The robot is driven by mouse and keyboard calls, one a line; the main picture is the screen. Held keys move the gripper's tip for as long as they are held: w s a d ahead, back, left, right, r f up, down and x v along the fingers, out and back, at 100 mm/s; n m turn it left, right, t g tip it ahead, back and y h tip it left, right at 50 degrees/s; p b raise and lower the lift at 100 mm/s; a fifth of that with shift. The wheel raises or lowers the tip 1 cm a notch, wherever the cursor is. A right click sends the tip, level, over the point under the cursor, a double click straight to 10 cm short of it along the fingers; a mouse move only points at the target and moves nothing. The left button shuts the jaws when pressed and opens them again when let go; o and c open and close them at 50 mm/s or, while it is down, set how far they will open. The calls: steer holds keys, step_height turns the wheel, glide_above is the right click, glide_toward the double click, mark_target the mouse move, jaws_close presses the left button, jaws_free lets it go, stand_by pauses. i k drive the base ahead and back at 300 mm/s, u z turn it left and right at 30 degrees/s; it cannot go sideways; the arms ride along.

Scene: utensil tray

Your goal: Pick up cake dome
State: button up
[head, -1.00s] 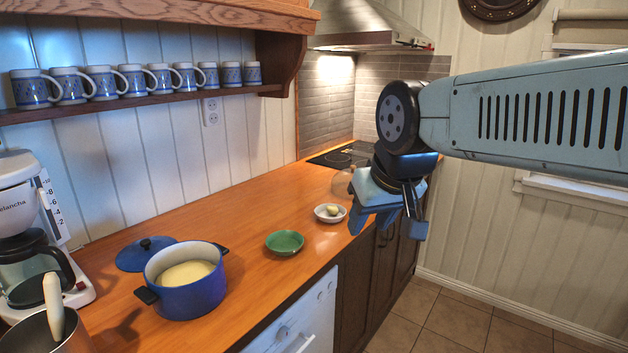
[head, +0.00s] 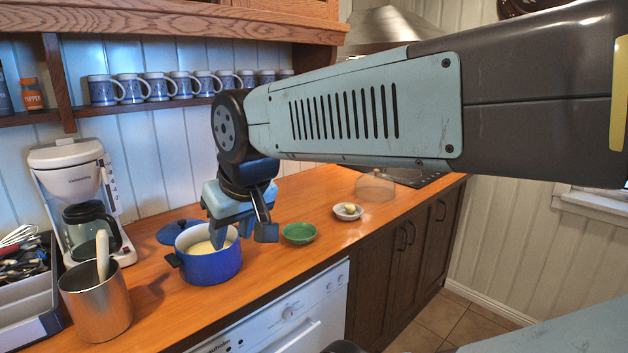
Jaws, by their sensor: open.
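The cake dome (head: 376,188) is a clear, see-through cover standing on the wooden counter, right of a small white dish and near the cooktop. Its outline is faint. My gripper (head: 238,232) is open and empty, pointing down. In the picture it overlaps the right part of the blue pot, well left of the cake dome. How high it is above the pot I cannot tell.
The blue pot (head: 211,265) has its lid (head: 180,231) behind it. A green bowl (head: 299,233) and a white dish (head: 347,211) with a yellowish piece lie between pot and dome. A metal canister (head: 97,302), coffee maker (head: 80,195) and utensil tray (head: 30,300) stand left. Mugs line the shelf above.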

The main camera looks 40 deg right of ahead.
mark_target(375, 186)
steer(key=z, duration=0.1)
steer(key=i, duration=0.1)
steer(key=u, duration=1.6)
steer(key=k, duration=2.35)
steer(key=z, duration=1.65)
steer(key=i, duration=0.95)
